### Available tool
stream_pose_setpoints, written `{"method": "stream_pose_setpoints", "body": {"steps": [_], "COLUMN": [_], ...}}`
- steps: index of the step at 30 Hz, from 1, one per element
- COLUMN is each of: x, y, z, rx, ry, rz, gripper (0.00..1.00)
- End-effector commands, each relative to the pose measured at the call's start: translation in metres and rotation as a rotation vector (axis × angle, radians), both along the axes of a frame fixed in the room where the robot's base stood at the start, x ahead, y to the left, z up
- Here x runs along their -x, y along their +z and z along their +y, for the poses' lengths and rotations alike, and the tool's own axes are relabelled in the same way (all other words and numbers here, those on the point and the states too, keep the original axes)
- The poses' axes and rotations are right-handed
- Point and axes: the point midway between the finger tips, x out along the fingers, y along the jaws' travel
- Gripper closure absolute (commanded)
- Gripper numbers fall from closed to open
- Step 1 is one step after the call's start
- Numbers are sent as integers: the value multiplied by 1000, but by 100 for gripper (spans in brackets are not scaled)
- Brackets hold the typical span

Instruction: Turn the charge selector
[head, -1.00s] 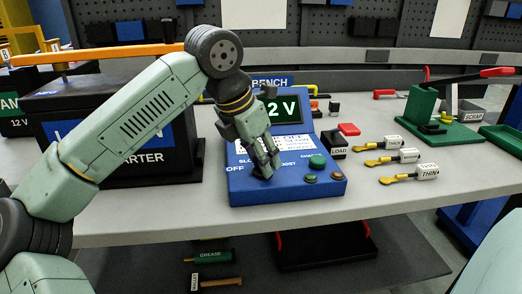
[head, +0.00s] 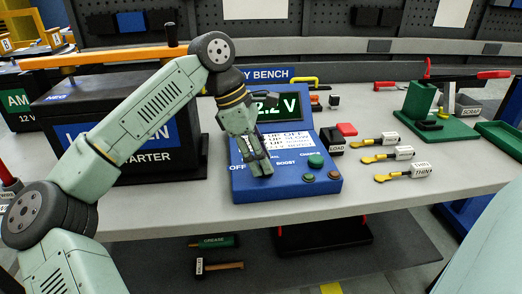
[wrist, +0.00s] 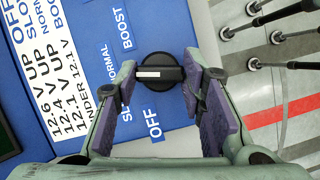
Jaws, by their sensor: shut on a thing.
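The blue charger box (head: 250,192) stands on the bench with a sloped display showing "2.2 V", its left part hidden by my arm. The charge selector (wrist: 158,72) is a round black knob with a bar handle and a white stripe. The bar lies level in the wrist view, the stripe end to the left, near the NORMAL label (wrist: 108,62). OFF (wrist: 155,125), SLOW and BOOST (wrist: 125,30) are printed around it. My gripper (wrist: 160,76) is shut on the bar's two ends. In the head view my gripper (head: 262,168) covers the knob.
A black starter battery (head: 120,130) with an orange bar stands left of the charger. A LOAD block with a red top (head: 346,130) is close on the right. Several yellow-ended tagged tools (head: 385,157) lie further right, before a green stand (head: 420,105).

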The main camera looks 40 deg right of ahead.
Motion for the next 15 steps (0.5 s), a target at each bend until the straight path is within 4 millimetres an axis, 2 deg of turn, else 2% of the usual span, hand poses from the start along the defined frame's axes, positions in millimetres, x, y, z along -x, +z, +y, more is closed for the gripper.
{"method": "stream_pose_setpoints", "body": {"steps": [15], "x": [-1], "y": [0], "z": [-1], "rx": [2], "ry": [-104], "rz": [-1], "gripper": [91]}}
